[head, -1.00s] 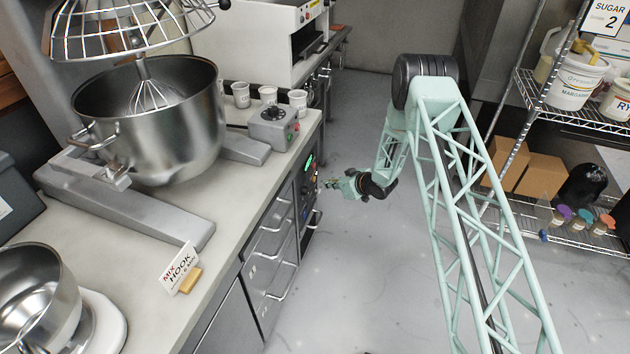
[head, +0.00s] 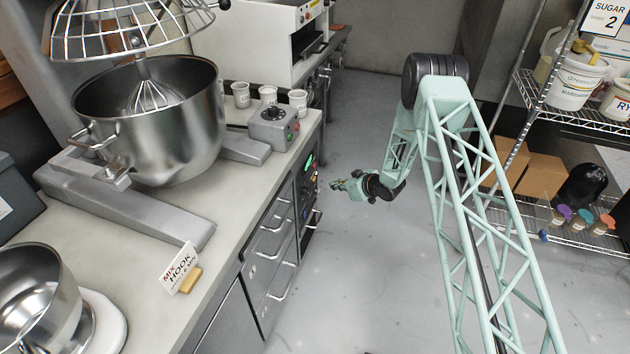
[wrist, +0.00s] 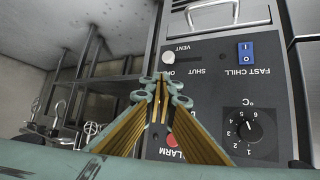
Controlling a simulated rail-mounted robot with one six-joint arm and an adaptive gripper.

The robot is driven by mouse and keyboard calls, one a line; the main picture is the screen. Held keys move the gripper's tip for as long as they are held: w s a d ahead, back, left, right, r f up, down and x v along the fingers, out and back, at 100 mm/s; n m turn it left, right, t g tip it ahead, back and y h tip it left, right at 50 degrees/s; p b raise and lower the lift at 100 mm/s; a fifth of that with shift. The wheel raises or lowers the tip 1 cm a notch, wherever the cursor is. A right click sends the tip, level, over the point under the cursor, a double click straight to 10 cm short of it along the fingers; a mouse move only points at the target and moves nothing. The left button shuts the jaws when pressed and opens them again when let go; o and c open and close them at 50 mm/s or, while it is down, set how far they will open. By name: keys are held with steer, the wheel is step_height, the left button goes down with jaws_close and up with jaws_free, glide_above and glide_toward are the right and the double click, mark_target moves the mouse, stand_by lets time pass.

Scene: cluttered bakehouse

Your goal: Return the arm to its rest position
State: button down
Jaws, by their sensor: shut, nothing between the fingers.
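My gripper (head: 336,185) is small in the head view, at the end of my green lattice arm, over the aisle floor and a little right of the counter front. In the wrist view my gripper (wrist: 163,78) has its fingertips together, with nothing between them. Behind the fingers in the wrist view is the dark control panel (wrist: 205,100) of a chiller, seen upside down, with a blue switch (wrist: 246,53), a round dial (wrist: 242,125) and a red button (wrist: 172,140). The fingers overlap the panel in that picture; a gap shows in the head view.
The counter (head: 150,275) with a mixer bowl (head: 150,120) and a hook card (head: 179,268) runs along the left. A wire shelf (head: 580,120) with tubs and boxes stands at the right. The aisle floor (head: 350,270) between them is clear.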

steer(key=shift+w+r, duration=0.1)
steer(key=shift+r, duration=0.05)
steer(key=d+r+m+h, duration=0.15)
steer(key=d+r, duration=0.35)
steer(key=r, duration=0.9)
steer(key=d+r+m+h, duration=0.1)
steer(key=d+r+h, duration=0.3)
steer(key=r, duration=0.9)
steer(key=s+d+r+m+h, duration=0.1)
steer(key=s+d+r, duration=0.2)
steer(key=s+r, duration=0.35)
steer(key=s+d+r, duration=0.3)
steer(key=s+r, duration=0.1)
steer(key=r, duration=0.6)
steer(key=s+d+r+m+h, duration=0.1)
steer(key=s+d+r, duration=0.2)
steer(key=s+r, duration=0.35)
steer(key=s+d+r+m+g, duration=0.1)
steer(key=s+r, duration=0.6)
steer(key=s, duration=0.6)
steer(key=s+d+r+m+g, duration=0.1)
steer(key=s+d+r+m, duration=0.1)
steer(key=s+r, duration=0.8)
steer(key=s+a+f+g, duration=0.1)
steer(key=s+a, duration=0.1)
steer(key=s, duration=1.5)
steer(key=s+a+f+m+g, duration=0.1)
steer(key=s+a+f, duration=0.1)
steer(key=s, duration=1.5)
steer(key=shift+s, duration=0.3)
